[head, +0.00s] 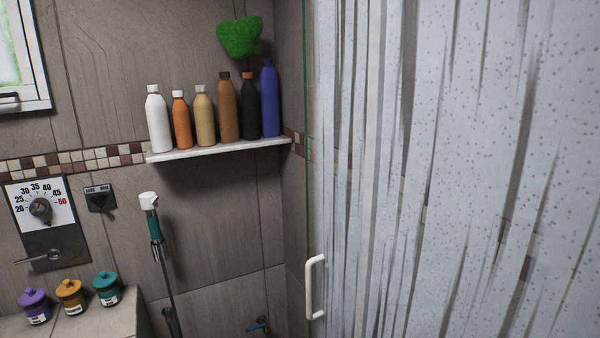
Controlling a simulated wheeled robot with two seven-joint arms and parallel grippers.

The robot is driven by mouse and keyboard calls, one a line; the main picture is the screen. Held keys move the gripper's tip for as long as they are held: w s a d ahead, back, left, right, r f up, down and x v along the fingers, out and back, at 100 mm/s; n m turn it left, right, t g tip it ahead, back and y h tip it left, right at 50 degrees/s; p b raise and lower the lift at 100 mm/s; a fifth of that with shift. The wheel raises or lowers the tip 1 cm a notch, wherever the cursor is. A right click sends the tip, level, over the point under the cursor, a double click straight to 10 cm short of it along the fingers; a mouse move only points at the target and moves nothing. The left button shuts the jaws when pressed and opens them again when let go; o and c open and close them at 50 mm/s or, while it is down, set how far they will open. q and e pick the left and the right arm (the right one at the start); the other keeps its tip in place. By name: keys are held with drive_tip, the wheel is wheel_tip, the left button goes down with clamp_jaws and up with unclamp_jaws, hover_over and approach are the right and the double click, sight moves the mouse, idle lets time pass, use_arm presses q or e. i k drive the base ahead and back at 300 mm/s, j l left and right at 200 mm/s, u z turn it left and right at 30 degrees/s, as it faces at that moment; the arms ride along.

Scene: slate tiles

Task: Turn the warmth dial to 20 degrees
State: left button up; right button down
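The warmth dial (41,209) is a round grey knob on a white scale plate (60,190) on the tiled wall at the left. The scale runs from 20 at the left through 25, 30, 35, 40 and 45 to a red 50 at the right. Where the knob's pointer stands is too small to tell. A dark panel with a metal lever (38,257) sits below the plate. Neither of my grippers shows in the head view.
Purple (35,306), orange (71,295) and teal (107,288) jars stand on a ledge below the dial. A shelf (220,149) holds several bottles. A hand shower (152,225) hangs on the wall. A glass door with a white handle (315,287) and a curtain (450,150) fill the right.

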sight(39, 206)
drive_tip(key=u, duration=1.5)
